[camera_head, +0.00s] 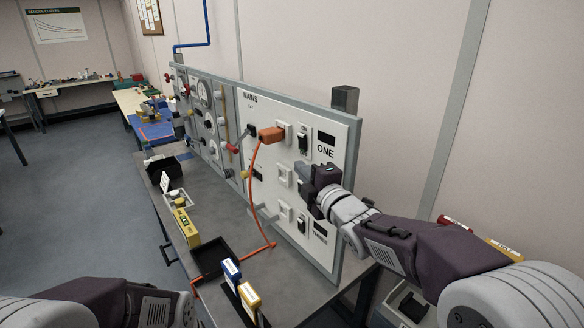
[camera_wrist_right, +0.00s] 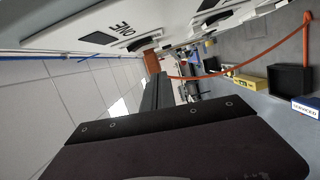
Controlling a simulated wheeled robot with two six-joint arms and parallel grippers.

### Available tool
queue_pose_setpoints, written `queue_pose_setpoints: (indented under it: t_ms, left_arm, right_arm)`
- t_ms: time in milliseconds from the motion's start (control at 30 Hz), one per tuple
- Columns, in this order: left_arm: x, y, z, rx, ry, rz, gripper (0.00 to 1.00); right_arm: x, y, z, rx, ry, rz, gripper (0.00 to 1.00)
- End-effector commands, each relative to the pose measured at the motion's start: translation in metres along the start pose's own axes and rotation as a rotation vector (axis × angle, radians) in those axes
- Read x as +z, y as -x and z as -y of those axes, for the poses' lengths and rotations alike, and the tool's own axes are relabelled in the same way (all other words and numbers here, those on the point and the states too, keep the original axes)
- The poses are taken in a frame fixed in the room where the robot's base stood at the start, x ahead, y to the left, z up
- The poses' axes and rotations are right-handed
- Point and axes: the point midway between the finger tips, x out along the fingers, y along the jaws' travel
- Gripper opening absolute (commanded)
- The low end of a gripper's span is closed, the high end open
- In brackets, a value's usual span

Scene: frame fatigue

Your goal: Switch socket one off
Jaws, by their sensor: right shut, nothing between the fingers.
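A white mains panel (camera_head: 262,196) stands on the bench, with rows of sockets, black switches and dark display windows. The row marked ONE has a black rocker switch (camera_head: 303,143) beside a white socket (camera_head: 284,132). An orange plug (camera_head: 270,134) with an orange cable sits at the left of this row. My right gripper (camera_head: 306,172) is shut and empty, in front of the panel just below switch one; it hides the middle row's switch and label. In the right wrist view, its dark fingers (camera_wrist_right: 157,92) point toward the panel near the ONE label (camera_wrist_right: 124,28). My left gripper is out of view.
The orange cable (camera_head: 254,205) hangs down the panel's front to the bench. A black tray (camera_head: 212,258), a yellow box (camera_head: 187,228) and blue and yellow boxes (camera_head: 232,274) stand on the bench. Gauges and knobs fill the panel's left part.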

Motion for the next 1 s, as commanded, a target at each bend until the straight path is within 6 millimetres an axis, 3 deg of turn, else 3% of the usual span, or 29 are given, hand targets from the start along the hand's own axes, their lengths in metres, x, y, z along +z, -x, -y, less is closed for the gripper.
queue_pose_setpoints:
  t_ms: [200, 567, 667, 767, 833, 900, 1000]
  left_arm:
    - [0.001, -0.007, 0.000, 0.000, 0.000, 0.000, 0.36]
    - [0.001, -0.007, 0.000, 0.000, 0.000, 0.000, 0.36]
    - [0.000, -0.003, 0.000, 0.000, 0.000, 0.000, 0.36]
    - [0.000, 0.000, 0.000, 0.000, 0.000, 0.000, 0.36]
    - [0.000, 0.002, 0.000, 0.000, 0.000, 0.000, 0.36]
    - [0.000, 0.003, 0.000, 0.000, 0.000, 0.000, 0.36]
    - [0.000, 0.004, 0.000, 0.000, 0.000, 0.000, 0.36]
  right_arm:
    - [0.000, 0.028, 0.001, 0.002, 0.000, 0.000, 0.00]
    - [0.000, 0.031, 0.001, 0.000, 0.000, 0.000, 0.00]
    - [0.015, 0.033, 0.003, -0.012, -0.005, 0.030, 0.00]
    - [0.045, 0.047, 0.053, -0.141, -0.099, 0.130, 0.00]
    - [0.068, 0.069, 0.107, -0.292, -0.270, 0.250, 0.00]
    - [0.084, 0.102, 0.163, -0.445, -0.486, 0.400, 0.00]
    - [0.088, 0.163, 0.234, -0.637, -0.806, 0.650, 0.00]
